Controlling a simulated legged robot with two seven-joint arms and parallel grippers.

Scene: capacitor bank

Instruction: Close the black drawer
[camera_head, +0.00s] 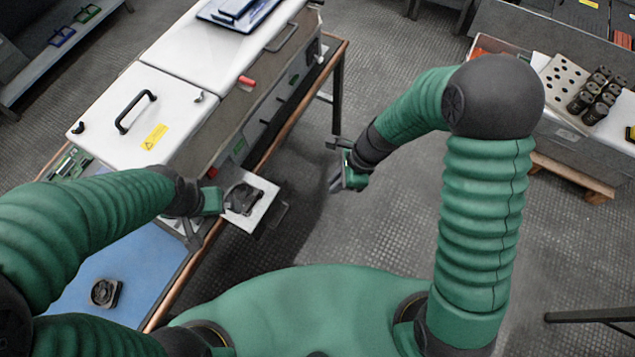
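A pulled-out drawer (262,217) sticks out from the front of the white cabinet (125,110). It has a light tray surface, a black round fan-like part (243,197) in it, and a dark handle (281,214) at its outer end. My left gripper (208,205) is at the drawer's left side, close to the fan-like part; whether it touches is unclear, and its fingers are partly hidden. My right gripper (336,166) is in the air to the right of the drawer handle, apart from it, with its fingers spread and nothing between them.
The cabinet stands on a wood-edged table (333,62). A blue mat (125,275) with another black fan (105,292) lies at lower left. A crate (570,150) with a perforated board and several black cylinders is at right. The floor between is clear.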

